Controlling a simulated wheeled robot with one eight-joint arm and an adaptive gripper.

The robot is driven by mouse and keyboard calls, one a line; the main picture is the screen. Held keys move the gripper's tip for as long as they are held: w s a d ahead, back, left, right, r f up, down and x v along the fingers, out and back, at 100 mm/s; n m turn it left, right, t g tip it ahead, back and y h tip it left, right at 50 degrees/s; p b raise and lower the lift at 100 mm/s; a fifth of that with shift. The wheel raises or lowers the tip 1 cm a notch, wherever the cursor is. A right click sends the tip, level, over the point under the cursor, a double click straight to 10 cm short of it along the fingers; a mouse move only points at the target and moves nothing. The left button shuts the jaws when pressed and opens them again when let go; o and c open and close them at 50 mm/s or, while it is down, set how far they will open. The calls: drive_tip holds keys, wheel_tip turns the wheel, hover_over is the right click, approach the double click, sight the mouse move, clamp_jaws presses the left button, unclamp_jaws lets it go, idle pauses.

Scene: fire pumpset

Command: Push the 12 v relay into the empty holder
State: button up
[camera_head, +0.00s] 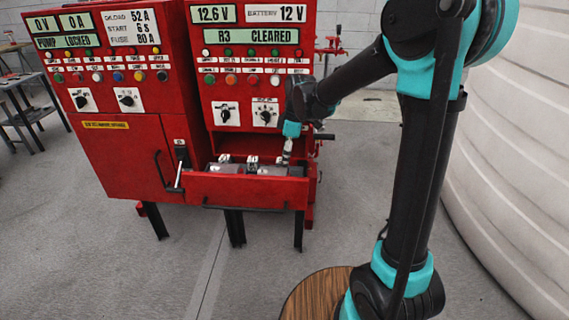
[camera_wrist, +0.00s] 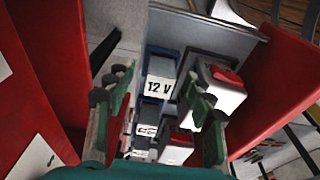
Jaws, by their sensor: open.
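In the wrist view a block with a white "12 V" label (camera_wrist: 158,88) shows between and beyond the fingers of my gripper (camera_wrist: 160,112). It has a grey top face and dark blue sides. I cannot tell whether it is seated in a holder, and I cannot make out an empty holder. The two fingers stand apart, with nothing clearly clamped between them. In the head view my gripper (camera_head: 287,152) points down at the right end of the open red drawer (camera_head: 245,190), close to the small parts in it.
A white block with a red top (camera_wrist: 229,77) sits right beside the right finger. More labelled blocks (camera_wrist: 147,130) lie below the "12 V" one. Red walls flank both sides. The red panel (camera_head: 254,95) stands behind the drawer and shows "R3 CLEARED".

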wheel_tip(320, 180, up, 9)
drive_tip(key=d, duration=0.1)
drive_tip(key=shift+d, duration=0.3)
drive_tip(key=shift+r, duration=0.1)
drive_tip(key=s+d+f+m+t+h, duration=0.2)
drive_tip(key=s+d+f+m+t, duration=0.2)
drive_tip(key=s+d+f+m, duration=1.3)
drive_tip(key=s+d, duration=0.2)
drive_tip(key=d, duration=0.1)
drive_tip(key=shift+s+d+m, duration=0.15)
drive_tip(key=shift+d+m, duration=0.15)
drive_tip(key=shift+d, duration=0.05)
drive_tip(key=shift+c, duration=0.4)
